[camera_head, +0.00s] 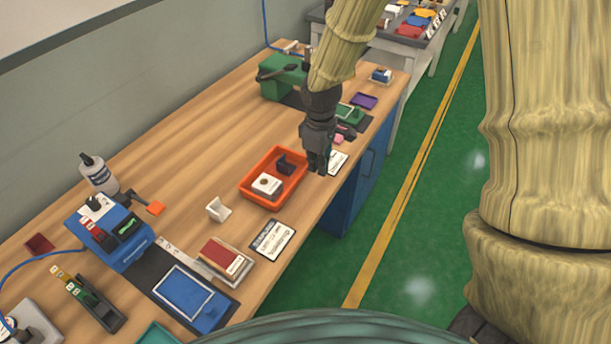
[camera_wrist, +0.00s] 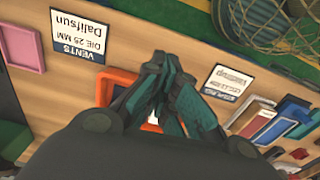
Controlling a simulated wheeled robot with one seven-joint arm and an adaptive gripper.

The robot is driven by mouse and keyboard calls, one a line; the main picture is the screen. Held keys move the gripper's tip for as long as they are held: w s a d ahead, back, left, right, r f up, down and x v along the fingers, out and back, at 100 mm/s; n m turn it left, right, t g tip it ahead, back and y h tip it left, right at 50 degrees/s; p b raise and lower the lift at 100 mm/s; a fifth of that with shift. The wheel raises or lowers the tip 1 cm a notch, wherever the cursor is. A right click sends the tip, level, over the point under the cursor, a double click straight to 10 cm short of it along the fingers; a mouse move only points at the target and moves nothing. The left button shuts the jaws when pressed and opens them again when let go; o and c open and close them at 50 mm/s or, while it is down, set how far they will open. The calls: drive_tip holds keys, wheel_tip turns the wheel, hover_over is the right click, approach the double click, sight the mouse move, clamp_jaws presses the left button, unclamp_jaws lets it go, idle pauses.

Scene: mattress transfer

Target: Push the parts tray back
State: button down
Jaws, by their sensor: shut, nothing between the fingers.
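The orange parts tray (camera_head: 257,199) sits on the wooden bench, near its front edge. It holds a white block with a round mark (camera_head: 267,184) and a dark part (camera_head: 287,163). My gripper (camera_head: 319,171) is shut and empty, pointing down just off the tray's right side, on the bench-edge side. I cannot tell whether it touches the tray wall. In the wrist view my shut fingers (camera_wrist: 162,68) overlap the orange tray (camera_wrist: 104,88), and much of the tray is hidden behind them.
A printed card (camera_head: 338,161) lies beside my gripper and another (camera_head: 272,240) lies in front of the tray. A white holder (camera_head: 218,209) stands left of the tray, a red-topped stack (camera_head: 226,256) nearer. Bare bench (camera_head: 200,150) lies behind the tray. A green machine (camera_head: 282,80) stands farther back.

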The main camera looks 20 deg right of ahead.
wheel_tip(320, 180, down, 10)
drive_tip(key=shift+r+p, duration=0.1)
drive_tip(key=shift+p, duration=1.05)
drive_tip(key=shift+w+a+p, duration=0.75)
drive_tip(key=shift+w+a, duration=0.55)
drive_tip(key=shift+w, duration=0.25)
